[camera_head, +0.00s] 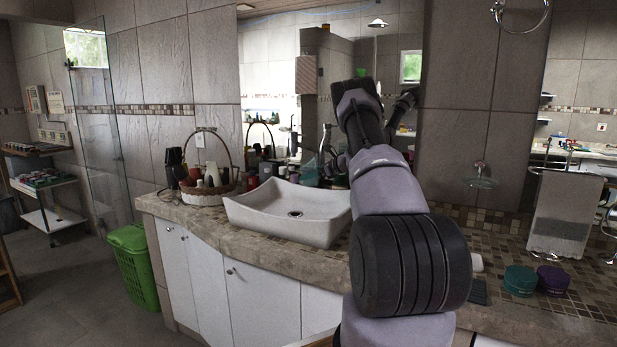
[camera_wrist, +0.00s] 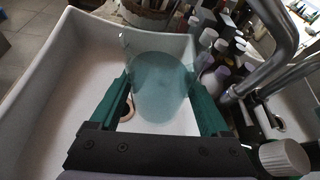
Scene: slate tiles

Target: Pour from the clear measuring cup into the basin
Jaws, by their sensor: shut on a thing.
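The white basin (camera_head: 262,215) sits on the stone counter left of my arm. In the wrist view its bare inner wall (camera_wrist: 60,85) fills the left, with the drain partly behind my left finger. My gripper (camera_wrist: 160,85) has green fingers and is shut on the clear measuring cup (camera_wrist: 160,92), a see-through, slightly teal cup. The cup is over the basin in the wrist view. I cannot tell how far it is tilted or what is in it. In the head view my arm largely hides the gripper and the cup.
A metal faucet (camera_wrist: 275,50) stands close on the right in the wrist view, with several bottles (camera_wrist: 215,70) behind. A wicker basket (camera_head: 207,194) with toiletries stands left of the basin. Teal (camera_head: 520,280) and purple (camera_head: 553,280) jars sit at the right. A mirror is behind.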

